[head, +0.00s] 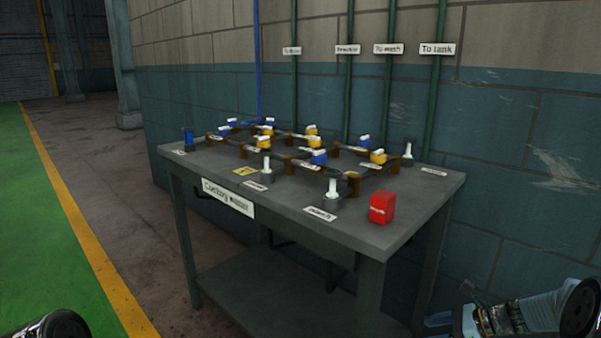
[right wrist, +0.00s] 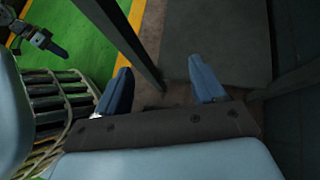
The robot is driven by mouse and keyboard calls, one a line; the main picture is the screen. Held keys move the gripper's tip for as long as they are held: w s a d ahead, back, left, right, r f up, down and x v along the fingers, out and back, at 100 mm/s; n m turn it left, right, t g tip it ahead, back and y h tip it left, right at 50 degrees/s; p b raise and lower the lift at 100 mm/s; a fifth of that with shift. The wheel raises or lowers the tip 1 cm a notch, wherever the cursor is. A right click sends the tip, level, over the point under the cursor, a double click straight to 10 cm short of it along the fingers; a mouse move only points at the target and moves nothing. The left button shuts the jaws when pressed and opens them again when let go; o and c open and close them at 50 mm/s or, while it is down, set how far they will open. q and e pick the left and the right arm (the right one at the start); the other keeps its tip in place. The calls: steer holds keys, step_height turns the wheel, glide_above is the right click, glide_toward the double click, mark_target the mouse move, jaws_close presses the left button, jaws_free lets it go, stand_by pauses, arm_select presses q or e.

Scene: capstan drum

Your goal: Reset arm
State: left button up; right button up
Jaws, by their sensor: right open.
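My right gripper (head: 438,321) is low at the bottom right of the head view, beside the table's front right side and apart from it. In the right wrist view its two blue fingers (right wrist: 162,90) are spread with nothing between them. Part of my left arm (head: 58,325) shows at the bottom left corner of the head view; its gripper is outside that view. A dark part of what looks like my left arm (right wrist: 40,38) shows at the top left of the right wrist view, too small to read its jaws.
A grey metal table (head: 285,215) carries several blue and yellow valves, brown brackets, white labels and a red box (head: 382,208) near its front right corner. Green pipes (head: 435,90) run down the wall behind. The floor (head: 100,190) on the left is clear.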

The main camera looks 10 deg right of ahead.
steer(key=s+a+f+n+g+h, duration=0.2)
steer(key=s+a+f+n+g, duration=0.15)
steer(key=a+f, duration=0.45)
steer(key=s+a+f+n+g+h, duration=0.15)
steer(key=s+a+f+n, duration=0.35)
steer(key=f, duration=0.5)
steer(key=s+a+f+n, duration=0.3)
steer(key=s+a+n, duration=0.2)
steer(key=a+n, duration=0.2)
steer(key=s+a+f+n+h, duration=0.1)
steer(key=s+a+f+n, duration=0.2)
steer(key=s+a+n, duration=0.3)
steer(key=a+n, duration=0.2)
steer(key=a, duration=0.1)
steer(key=shift+f+g, duration=0.3)
steer(key=shift+f, duration=0.1)
steer(key=shift+h, duration=0.25)
